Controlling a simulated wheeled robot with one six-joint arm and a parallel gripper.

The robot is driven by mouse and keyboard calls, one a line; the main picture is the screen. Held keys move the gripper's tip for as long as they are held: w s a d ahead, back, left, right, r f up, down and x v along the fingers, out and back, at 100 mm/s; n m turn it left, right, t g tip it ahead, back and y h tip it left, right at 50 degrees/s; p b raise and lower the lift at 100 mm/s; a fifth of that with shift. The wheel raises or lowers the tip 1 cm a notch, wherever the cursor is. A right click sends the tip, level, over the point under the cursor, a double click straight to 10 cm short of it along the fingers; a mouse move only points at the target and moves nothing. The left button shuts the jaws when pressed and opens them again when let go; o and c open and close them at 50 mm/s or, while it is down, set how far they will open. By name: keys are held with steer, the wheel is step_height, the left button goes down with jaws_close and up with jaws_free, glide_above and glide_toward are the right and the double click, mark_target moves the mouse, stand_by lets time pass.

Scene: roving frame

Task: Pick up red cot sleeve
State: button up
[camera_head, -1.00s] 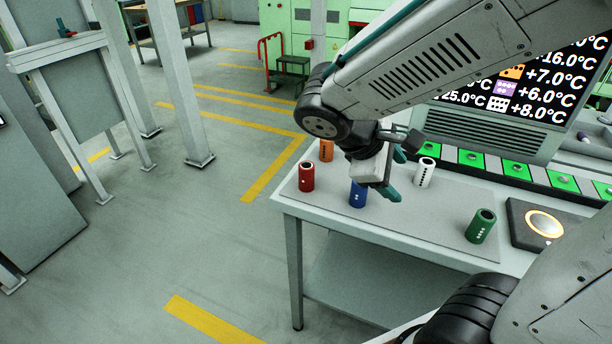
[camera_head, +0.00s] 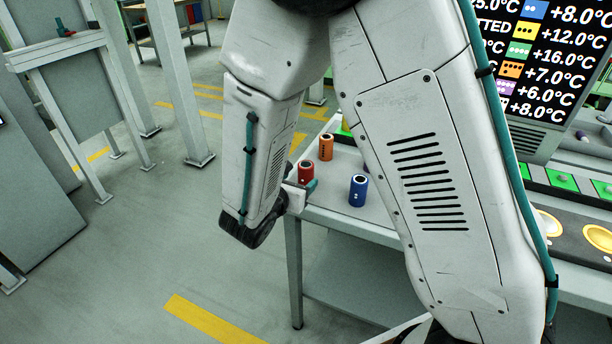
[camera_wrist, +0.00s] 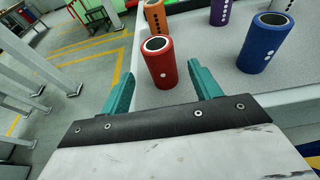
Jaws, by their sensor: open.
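The red sleeve (camera_head: 306,172) is a short upright cylinder with a dark open top, standing near the left edge of the table. In the wrist view the red sleeve (camera_wrist: 161,62) stands ahead of my gripper (camera_wrist: 163,90), between the lines of its two teal fingers. The fingers are apart, and the sleeve's lower part shows in the gap between their tips. I cannot tell whether either finger touches it. In the head view my gripper (camera_head: 308,187) is mostly hidden behind my arm, with one teal fingertip showing beside the sleeve.
An orange sleeve (camera_head: 326,147) stands behind the red one, and a blue sleeve (camera_head: 358,191) stands to its right. A purple sleeve (camera_wrist: 221,12) shows farther back in the wrist view. The table (camera_head: 345,222) has its left edge close by the red sleeve. A display (camera_head: 555,60) stands at the right.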

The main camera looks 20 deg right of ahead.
mark_target(302, 176)
steer(key=x, duration=0.5)
steer(key=shift+w+d, duration=0.1)
steer(key=shift+d, duration=0.1)
steer(key=shift+c, duration=0.3)
steer(key=c, duration=1.1)
steer(key=shift+o, duration=0.2)
